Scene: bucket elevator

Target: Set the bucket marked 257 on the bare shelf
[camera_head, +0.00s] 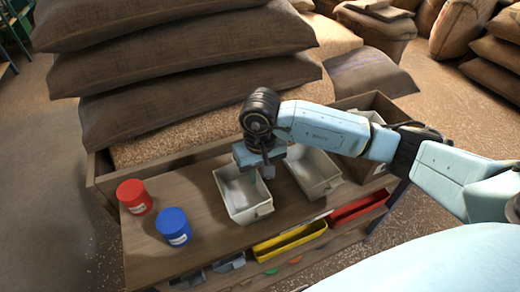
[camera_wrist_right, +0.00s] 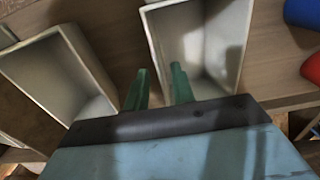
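Two open off-white buckets stand side by side on the wooden bench top (camera_head: 200,225): a left bucket (camera_head: 258,213) and a right bucket (camera_head: 328,186). I can read no 257 on either. In the right wrist view the left bucket (camera_wrist_right: 232,45) is at the right and the right bucket (camera_wrist_right: 45,55) at the left. My left gripper is out of view. I cannot single out a bare shelf.
A red jar (camera_head: 134,196) and a blue jar (camera_head: 174,226) stand left of the buckets. Yellow (camera_head: 290,241) and red (camera_head: 357,208) bins sit below the bench's front edge. A wooden box (camera_head: 382,102) stands behind right. Stacked sacks (camera_head: 180,50) rise behind.

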